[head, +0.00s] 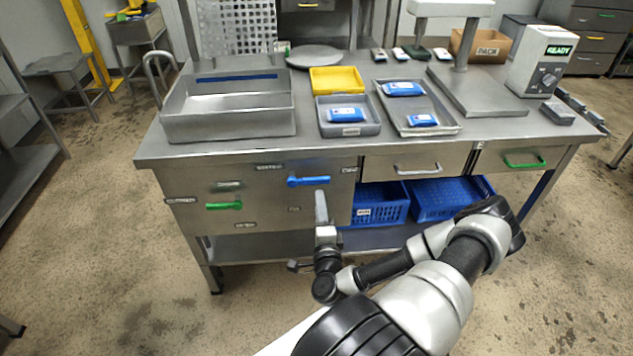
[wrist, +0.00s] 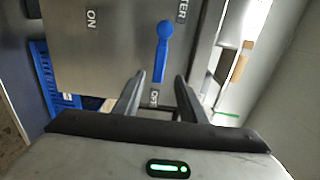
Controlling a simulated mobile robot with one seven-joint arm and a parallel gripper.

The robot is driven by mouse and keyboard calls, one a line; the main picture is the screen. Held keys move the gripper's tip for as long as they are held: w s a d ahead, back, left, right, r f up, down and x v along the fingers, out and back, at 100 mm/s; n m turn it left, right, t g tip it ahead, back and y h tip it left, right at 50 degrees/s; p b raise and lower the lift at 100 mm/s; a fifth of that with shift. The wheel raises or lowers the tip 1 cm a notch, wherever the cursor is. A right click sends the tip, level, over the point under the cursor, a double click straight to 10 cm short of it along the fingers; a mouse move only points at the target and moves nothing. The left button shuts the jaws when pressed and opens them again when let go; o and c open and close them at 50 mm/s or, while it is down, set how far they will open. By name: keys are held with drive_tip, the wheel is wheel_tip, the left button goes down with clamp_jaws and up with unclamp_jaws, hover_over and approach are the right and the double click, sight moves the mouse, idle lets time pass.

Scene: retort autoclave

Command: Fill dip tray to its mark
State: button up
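The dip tray is a deep steel basin (head: 228,126) at the left of the bench, with a blue mark line (head: 235,77) inside its back wall. I see no clear water in it. A curved tap (head: 158,68) stands at its left rear. The blue water lever (head: 308,181) on the front panel lies horizontal, pointing at the OFF label (wrist: 155,97); the ON label (wrist: 91,18) is below its pivot. My gripper (head: 321,203) is open in front of the panel. In the wrist view, the lever's end shows between my fingertips (wrist: 160,77); contact cannot be told.
A green lever (head: 224,205) is on the same panel, left of the blue one. Trays with blue packs (head: 346,114), a yellow bin (head: 336,80) and a READY machine (head: 542,62) stand on the bench. Blue crates (head: 445,199) sit below. The floor at left is open.

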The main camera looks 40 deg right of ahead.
sight(317, 182)
drive_tip(key=b+x, duration=0.1)
drive_tip(key=x, duration=1)
drive_tip(key=shift+a, duration=0.1)
clamp_jaws()
